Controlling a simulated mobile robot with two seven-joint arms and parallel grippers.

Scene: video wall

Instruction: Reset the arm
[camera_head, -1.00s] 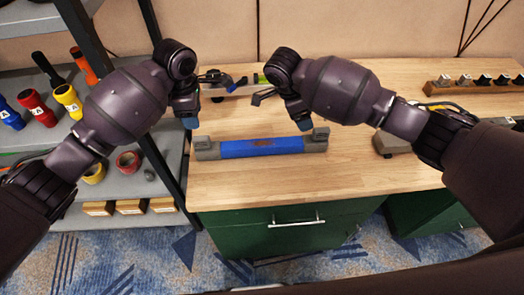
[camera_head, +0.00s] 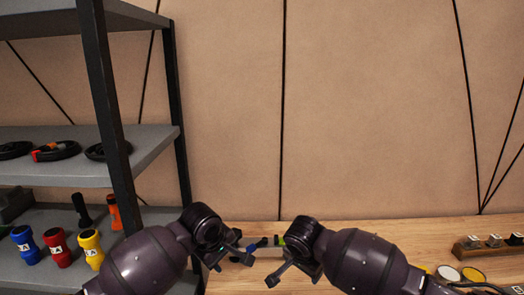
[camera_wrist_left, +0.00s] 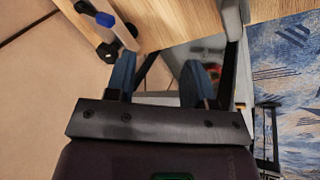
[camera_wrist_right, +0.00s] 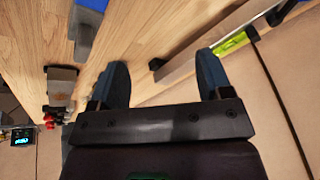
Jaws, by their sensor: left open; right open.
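My left gripper (camera_head: 245,250) is low in the head view, over the far part of the wooden table. In the left wrist view its two blue-tipped fingers (camera_wrist_left: 158,78) are apart with nothing between them. My right gripper (camera_head: 276,278) is just right of it, close by. In the right wrist view its fingers (camera_wrist_right: 163,76) are also apart and empty, above the wood. Both arms bend inward from the bottom of the head view.
A shelf rack (camera_head: 105,120) stands at left with yellow (camera_head: 91,248), red (camera_head: 57,247) and blue (camera_head: 25,245) flashlights. The wooden table (camera_head: 400,235) meets a tan wall (camera_head: 380,110). A blue part with a grey end (camera_wrist_right: 83,38) lies on the table.

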